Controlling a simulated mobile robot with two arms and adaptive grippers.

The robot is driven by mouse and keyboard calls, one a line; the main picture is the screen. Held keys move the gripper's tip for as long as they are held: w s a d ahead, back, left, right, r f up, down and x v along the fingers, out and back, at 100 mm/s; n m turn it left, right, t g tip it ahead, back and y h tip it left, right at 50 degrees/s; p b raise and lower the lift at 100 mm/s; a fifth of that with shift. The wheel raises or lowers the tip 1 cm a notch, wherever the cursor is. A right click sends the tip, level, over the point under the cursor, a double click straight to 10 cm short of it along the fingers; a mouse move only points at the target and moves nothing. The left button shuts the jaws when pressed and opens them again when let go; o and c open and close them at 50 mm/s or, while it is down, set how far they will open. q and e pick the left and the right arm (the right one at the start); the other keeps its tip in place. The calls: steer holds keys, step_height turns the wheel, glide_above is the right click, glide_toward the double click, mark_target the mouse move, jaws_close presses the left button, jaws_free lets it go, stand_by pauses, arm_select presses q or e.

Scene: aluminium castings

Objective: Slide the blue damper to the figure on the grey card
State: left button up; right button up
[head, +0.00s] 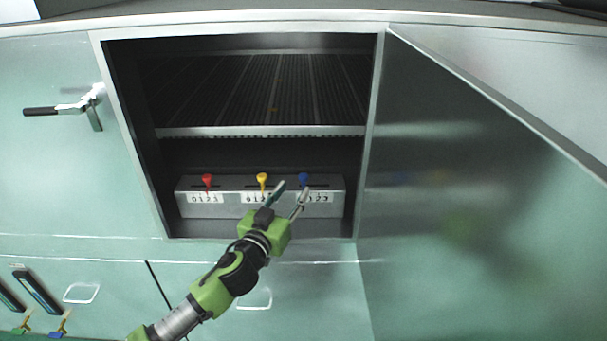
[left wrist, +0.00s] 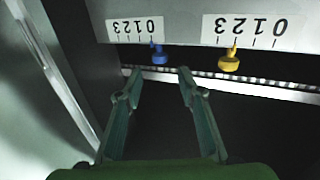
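The blue damper (head: 303,179) is a small knob at the right end of a grey box with three slots and 0–3 scales. In the left wrist view the blue damper (left wrist: 159,56) appears near the 0 end of its upside-down scale (left wrist: 133,28). My left gripper (head: 293,189) reaches into the open cabinet in front of it. In the wrist view my left gripper (left wrist: 158,74) has its fingers apart, with the damper in line with the gap just beyond the fingertips; contact cannot be told. I cannot make out a grey card. My right gripper is out of view.
The yellow damper (head: 262,178) and red damper (head: 207,180) stand to the left on the same box (head: 226,210). A ribbed rack (head: 270,131) lies above. The cabinet door (head: 470,200) stands open at the right. A lever handle (head: 72,107) is on the left panel.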

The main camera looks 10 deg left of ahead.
mark_target(302, 179)
arm_select(q)
steer(key=w, duration=0.2)
steer(key=w+d, duration=0.1)
steer(key=w, duration=0.5)
steer(key=shift+w+d, duration=0.15)
steer(key=shift+c, duration=0.2)
